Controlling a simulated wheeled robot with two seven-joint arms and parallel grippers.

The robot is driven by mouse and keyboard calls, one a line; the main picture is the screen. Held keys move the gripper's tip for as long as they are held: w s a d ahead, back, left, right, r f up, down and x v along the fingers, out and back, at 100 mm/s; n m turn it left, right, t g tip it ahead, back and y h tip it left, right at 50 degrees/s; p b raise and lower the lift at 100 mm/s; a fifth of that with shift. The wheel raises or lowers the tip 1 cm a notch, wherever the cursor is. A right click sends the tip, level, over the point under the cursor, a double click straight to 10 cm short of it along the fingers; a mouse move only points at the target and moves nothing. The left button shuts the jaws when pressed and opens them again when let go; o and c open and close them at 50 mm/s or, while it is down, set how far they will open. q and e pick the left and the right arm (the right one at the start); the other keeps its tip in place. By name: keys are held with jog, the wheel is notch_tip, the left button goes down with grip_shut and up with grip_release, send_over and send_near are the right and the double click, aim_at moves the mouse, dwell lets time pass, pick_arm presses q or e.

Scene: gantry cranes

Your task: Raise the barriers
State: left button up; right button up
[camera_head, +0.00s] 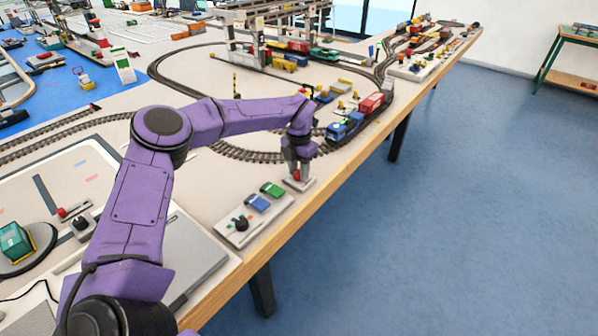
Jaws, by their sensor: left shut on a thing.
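My left gripper (297,174) reaches down at the table's front edge. It is shut on a red-topped lever (297,176) that stands on a small light grey base (301,185). The fingers hide part of the lever, so its tilt is hard to tell. A thin yellow and black upright post (235,85) stands inside the track loop. Small yellow pieces (341,104) stand by the track behind the gripper. They are too small to tell whether they are barriers, or whether any barrier is up or down. My right gripper is not in view.
A control panel (240,226) with a black knob and blue and green parts lies left of the lever base. A blue engine (343,128) and a red wagon (371,103) stand on the track close behind. Gantry cranes (258,35) stand farther back.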

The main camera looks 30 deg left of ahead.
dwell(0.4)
pick_arm(q)
jog(key=o, duration=1)
jog(key=shift+o, duration=0.2)
notch_tip(320, 180, up, 11)
jog(key=shift+f+b, duration=0.2)
jog(key=shift+b, duration=0.1)
